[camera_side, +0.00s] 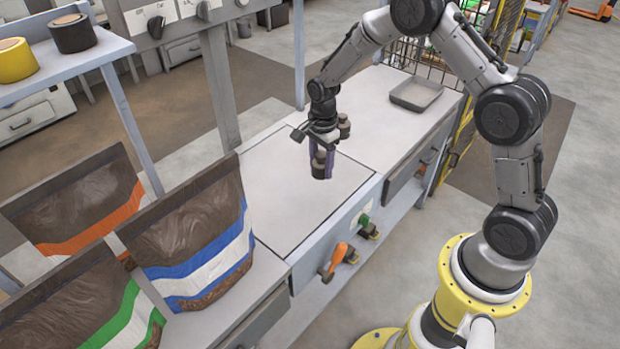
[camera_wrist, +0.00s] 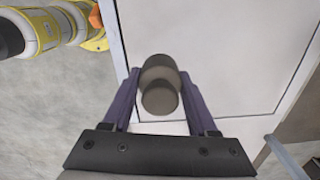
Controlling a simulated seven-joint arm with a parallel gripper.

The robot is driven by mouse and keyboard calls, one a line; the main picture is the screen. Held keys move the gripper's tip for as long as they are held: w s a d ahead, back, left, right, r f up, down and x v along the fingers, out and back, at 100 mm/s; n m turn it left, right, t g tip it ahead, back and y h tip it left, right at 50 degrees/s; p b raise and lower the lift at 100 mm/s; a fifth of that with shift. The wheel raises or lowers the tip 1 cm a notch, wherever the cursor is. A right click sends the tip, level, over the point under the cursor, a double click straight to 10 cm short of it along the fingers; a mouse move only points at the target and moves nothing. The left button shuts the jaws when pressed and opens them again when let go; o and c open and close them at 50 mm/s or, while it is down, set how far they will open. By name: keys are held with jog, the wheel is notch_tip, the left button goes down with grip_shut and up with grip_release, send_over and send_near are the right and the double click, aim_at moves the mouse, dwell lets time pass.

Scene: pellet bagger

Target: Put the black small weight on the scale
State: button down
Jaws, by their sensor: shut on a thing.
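A small dark weight (camera_side: 319,166) with a knobbed top is between the purple fingers of my gripper (camera_side: 327,165), and it also shows in the wrist view (camera_wrist: 160,97). My gripper is shut on it and points down over the scale's pale flat plate (camera_side: 280,205), near the plate's far right part in the side view. The weight looks upright. I cannot tell whether its base touches the plate. The plate also fills much of the wrist view (camera_wrist: 225,45). A second dark weight (camera_side: 344,126) stands on the counter behind my gripper.
A grey tray (camera_side: 416,94) lies on the counter at the back right. Filled bags with a blue band (camera_side: 200,240), a green band (camera_side: 125,315) and an orange band (camera_side: 85,210) stand at the left. An orange-handled control (camera_side: 338,257) sits on the front panel. Most of the plate is clear.

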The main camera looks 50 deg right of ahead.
send_over(311, 187)
notch_tip(311, 187, down, 5)
jog(key=shift+r, duration=0.1)
jog(key=shift+w+f, duration=0.1)
jog(key=shift+f, duration=1.55)
jog(key=shift+f, duration=0.15)
jog(key=shift+c, duration=0.9)
grip_release()
jog(key=shift+f, duration=0.1)
notch_tip(311, 187, up, 13)
jog(key=shift+f, duration=0.2)
